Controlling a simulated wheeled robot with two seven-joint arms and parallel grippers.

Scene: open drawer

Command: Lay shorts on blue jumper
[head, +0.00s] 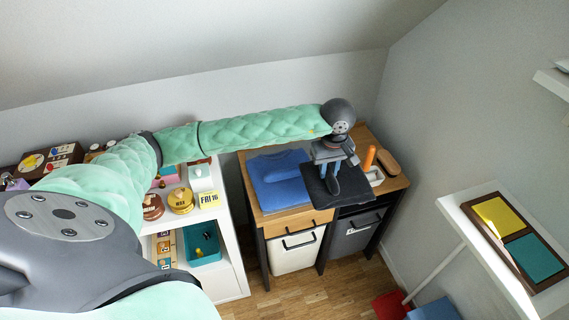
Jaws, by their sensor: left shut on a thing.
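The blue jumper (281,190) lies folded on the left part of the wooden table top. Dark folded shorts (317,187) lie to its right, close beside it, and reach the table's front edge. My left arm reaches across from the left, and its gripper (334,190) points down at the shorts, shut on their cloth. The gripper hides part of the shorts and its fingertips are hard to make out. I cannot tell whether the shorts are lifted off the table. My right gripper is out of view.
An orange cylinder (370,158) and a brown oval thing (388,163) stand at the table's right end. Bins (297,252) sit under the table. A white shelf unit (226,235) with small items stands left, and a white wall shelf (487,243) is at right.

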